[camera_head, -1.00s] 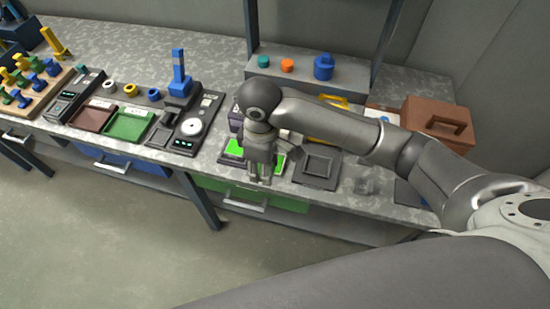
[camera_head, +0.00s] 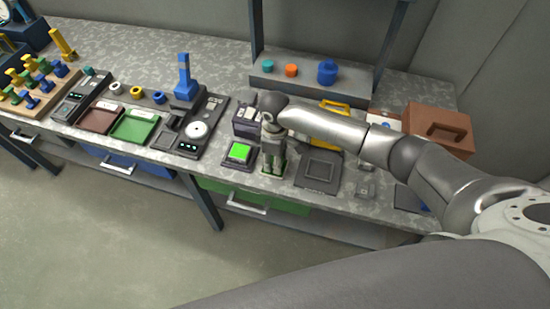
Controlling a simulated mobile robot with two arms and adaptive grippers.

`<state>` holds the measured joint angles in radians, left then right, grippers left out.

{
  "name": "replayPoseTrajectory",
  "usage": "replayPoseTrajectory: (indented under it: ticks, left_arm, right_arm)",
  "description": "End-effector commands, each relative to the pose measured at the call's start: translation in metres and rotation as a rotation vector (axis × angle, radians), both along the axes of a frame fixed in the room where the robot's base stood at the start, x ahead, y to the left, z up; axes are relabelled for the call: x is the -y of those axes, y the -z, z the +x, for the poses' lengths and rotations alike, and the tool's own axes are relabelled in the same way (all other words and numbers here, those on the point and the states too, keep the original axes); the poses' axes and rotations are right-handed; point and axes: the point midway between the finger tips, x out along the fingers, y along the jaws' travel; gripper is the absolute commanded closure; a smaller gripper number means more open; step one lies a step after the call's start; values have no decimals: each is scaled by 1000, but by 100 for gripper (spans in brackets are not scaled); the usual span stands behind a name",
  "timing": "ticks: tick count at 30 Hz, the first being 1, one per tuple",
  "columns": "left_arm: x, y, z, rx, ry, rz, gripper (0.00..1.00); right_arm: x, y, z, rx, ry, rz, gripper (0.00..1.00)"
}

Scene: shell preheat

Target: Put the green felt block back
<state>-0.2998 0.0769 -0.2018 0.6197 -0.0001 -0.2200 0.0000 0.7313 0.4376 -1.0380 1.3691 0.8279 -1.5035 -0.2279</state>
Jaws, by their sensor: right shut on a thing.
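My right gripper (camera_head: 273,167) points down over the bench, just right of a black tray (camera_head: 229,163) with a bright green square (camera_head: 239,151) in it. The gripper is shut on a darker green thing (camera_head: 284,169), which shows at both sides of the fingertips and looks like the green felt block. The fingers hide most of it, and I cannot tell whether it touches the bench. A dark square tray (camera_head: 319,169) with an empty-looking recess lies just right of the gripper. My left gripper is not in view.
A dark box (camera_head: 246,121) stands behind the green square. To the left are a device with a white dial (camera_head: 196,130), a green tray (camera_head: 135,127) and a dark red tray (camera_head: 98,118). A raised shelf (camera_head: 300,88) and a brown toolbox (camera_head: 437,125) are behind and right.

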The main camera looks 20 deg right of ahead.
Motion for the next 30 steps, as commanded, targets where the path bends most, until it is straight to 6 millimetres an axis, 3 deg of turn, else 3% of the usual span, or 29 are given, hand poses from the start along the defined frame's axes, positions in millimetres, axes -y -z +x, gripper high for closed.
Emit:
replayPoseTrajectory:
  ticks: [13, 14, 18, 30]
  left_arm:
    - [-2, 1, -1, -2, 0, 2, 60]
    - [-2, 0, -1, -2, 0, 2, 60]
    - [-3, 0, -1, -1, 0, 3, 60]
    - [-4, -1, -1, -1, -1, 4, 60]
  right_arm:
    - [0, 9, 0, 3, 0, 1, 79]
    - [0, 9, 0, 3, 0, 1, 57]
    - [0, 9, 0, 3, 0, 1, 39]
    - [0, 3, 1, 4, 0, 1, 38]
